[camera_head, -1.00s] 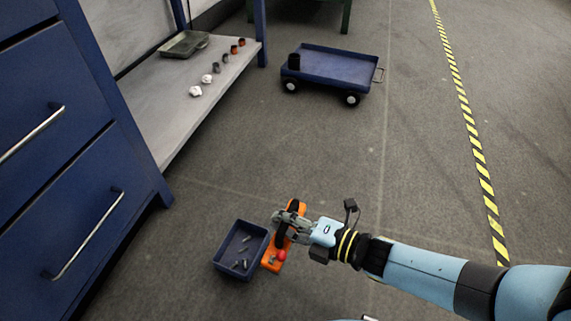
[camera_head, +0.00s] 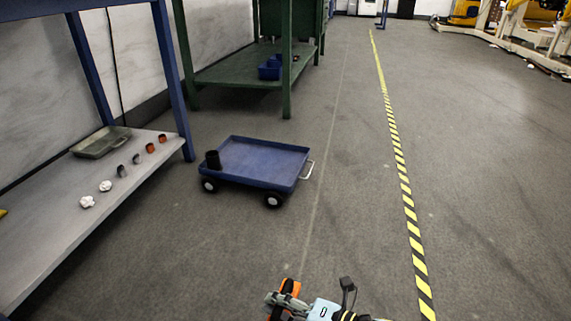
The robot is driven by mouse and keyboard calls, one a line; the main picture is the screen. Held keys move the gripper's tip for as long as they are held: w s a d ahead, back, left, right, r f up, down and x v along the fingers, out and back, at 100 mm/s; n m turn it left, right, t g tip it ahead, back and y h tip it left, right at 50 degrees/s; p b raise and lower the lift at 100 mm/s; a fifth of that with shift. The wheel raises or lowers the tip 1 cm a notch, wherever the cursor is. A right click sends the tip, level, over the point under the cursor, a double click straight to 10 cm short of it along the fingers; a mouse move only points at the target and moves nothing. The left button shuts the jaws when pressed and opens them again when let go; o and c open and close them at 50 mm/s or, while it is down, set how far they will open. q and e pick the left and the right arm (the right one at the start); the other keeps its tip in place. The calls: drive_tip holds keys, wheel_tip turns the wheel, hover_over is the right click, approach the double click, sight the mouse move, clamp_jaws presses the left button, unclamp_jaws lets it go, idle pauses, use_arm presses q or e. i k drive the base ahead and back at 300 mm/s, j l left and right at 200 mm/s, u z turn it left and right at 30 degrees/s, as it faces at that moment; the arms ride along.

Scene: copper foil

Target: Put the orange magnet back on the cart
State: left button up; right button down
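The orange magnet (camera_head: 291,286) is at the bottom edge, partly covered by my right gripper (camera_head: 276,300). The blue cart (camera_head: 262,163) stands on the floor farther ahead and to the left, with a flat low-rimmed bed and black wheels. A black cup-like thing (camera_head: 213,160) stands at its left corner. The rest of the bed looks empty. My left gripper is out of view.
At left, a blue-framed bench has a grey lower shelf (camera_head: 65,225) with a tray (camera_head: 101,142), white crumpled pieces (camera_head: 87,201) and small cylinders. A green bench (camera_head: 240,70) stands behind the cart. Floor between gripper and cart is clear; a yellow-black tape line (camera_head: 404,195) runs right.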

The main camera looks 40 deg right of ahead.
sight(256, 163)
drive_tip(key=i+l, duration=0.8)
drive_tip(key=i+l+z, duration=0.1)
drive_tip(key=i+l, duration=0.65)
drive_tip(key=i, duration=0.15)
drive_tip(key=i+l, duration=0.1)
drive_tip(key=i, duration=0.3)
